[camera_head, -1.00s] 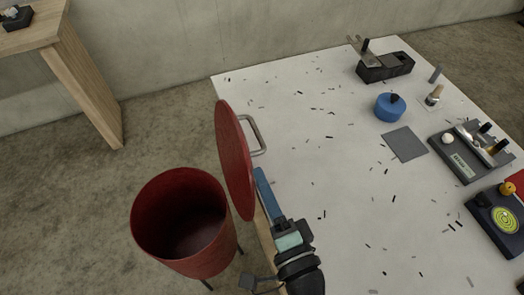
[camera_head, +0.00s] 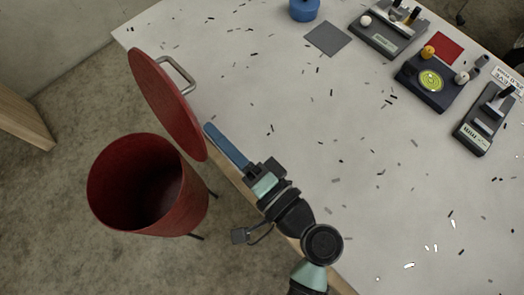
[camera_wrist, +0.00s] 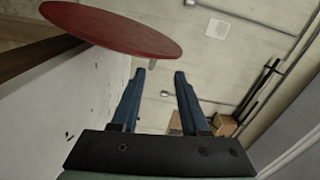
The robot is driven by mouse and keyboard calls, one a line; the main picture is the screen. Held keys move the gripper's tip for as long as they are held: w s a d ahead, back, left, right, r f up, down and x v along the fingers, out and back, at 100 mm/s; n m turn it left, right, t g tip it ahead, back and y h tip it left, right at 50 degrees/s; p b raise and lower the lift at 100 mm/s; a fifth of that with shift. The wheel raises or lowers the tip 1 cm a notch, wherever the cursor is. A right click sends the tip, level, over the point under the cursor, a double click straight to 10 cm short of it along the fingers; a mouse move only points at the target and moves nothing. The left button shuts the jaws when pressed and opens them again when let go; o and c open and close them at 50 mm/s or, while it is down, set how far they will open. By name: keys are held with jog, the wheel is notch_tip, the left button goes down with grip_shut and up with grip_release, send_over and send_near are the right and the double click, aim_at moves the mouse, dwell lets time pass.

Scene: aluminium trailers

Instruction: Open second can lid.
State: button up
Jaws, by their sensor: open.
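A red can (camera_head: 150,190) stands on the floor at the left in the head view, with its dark inside showing. Its red lid (camera_head: 165,103) is tilted up steeply at the can's right side, with a metal handle (camera_head: 181,72) on the side facing the table. The lid also shows at the top left of the wrist view (camera_wrist: 115,28). My gripper (camera_head: 213,130) is close to the lid's lower right edge, over the table's edge. In the wrist view its two blue fingers (camera_wrist: 159,73) stand apart with nothing between them.
A white table (camera_head: 330,160) strewn with small dark bits lies to the right. Toward its far side are a blue round object (camera_head: 304,8), a grey square (camera_head: 326,38) and several devices, among them a dark box (camera_head: 432,82). Floor is open left of the can.

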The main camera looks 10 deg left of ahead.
jog(key=v, duration=1)
dwell(0.6)
dwell(0.7)
jog(key=w+r+n+t+h+p, duration=0.4)
jog(key=w+r+n+h, duration=0.15)
jog(key=w+r, duration=1.3)
notch_tip(320, 180, up, 18)
jog(key=w+d+t+h+p, duration=0.1)
jog(key=w+t+h, duration=0.25)
jog(key=t, duration=0.25)
jog(key=s+r+t+h, duration=0.2)
jog(key=s+r, duration=0.3)
jog(key=r, duration=0.4)
jog(key=s+d+r+t+h+p, duration=0.1)
jog(key=s+r+t+h, duration=0.2)
jog(key=r, duration=0.7)
jog(key=shift+s+r+n+t+p, duration=0.35)
jog(key=shift+s+t, duration=0.35)
jog(key=shift+s, duration=0.3)
